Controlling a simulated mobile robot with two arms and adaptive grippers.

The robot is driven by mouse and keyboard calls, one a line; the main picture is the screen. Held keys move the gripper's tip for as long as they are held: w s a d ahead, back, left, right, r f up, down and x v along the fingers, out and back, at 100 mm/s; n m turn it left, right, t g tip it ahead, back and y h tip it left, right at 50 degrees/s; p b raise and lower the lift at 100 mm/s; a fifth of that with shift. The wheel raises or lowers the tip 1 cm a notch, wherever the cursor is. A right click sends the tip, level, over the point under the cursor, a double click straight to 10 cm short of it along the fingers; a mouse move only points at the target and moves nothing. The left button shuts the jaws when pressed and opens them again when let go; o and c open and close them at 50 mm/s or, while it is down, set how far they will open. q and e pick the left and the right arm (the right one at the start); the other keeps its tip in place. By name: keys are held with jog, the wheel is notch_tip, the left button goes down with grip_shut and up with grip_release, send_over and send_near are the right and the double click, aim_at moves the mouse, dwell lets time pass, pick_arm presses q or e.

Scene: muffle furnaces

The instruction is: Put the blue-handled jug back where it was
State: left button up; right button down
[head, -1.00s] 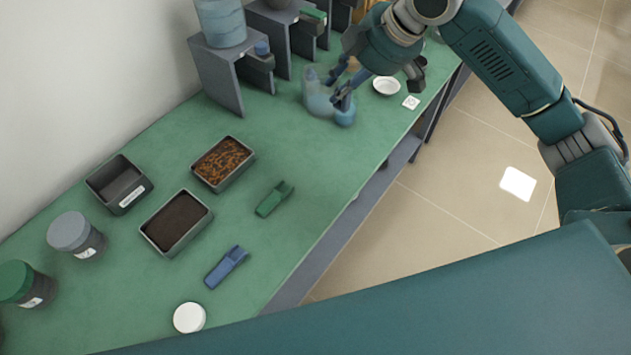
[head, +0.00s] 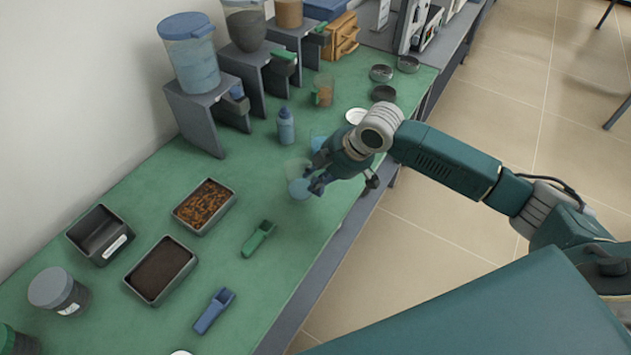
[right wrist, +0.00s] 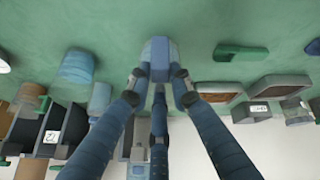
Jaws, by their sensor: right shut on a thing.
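My right gripper (head: 318,180) is shut on a clear jug (head: 298,180) with bluish colour in its lower part. The jug is left of the fingers, over the green bench. In the right wrist view the fingertips (right wrist: 158,75) close on a blue part (right wrist: 158,55), seemingly the handle. I cannot tell whether the jug touches the bench. A second bluish vessel (head: 318,140) stands just behind the gripper, partly hidden by it. It seems to show in the right wrist view too (right wrist: 75,68). My left gripper is not in view.
A blue-capped bottle (head: 285,127) stands behind the jug; a brown-filled jug (head: 323,90) is farther back. Dispensers on grey stands (head: 197,115) line the wall. A white dish (head: 356,115) lies near the bench edge. A green scoop (head: 258,238) and trays (head: 160,270) are nearer.

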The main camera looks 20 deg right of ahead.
jog(key=shift+f, duration=1.2)
jog(key=shift+f, duration=0.1)
jog(key=c, duration=1.6)
grip_release()
jog(key=shift+o, duration=0.2)
jog(key=b+v, duration=0.1)
jog(key=v, duration=1.1)
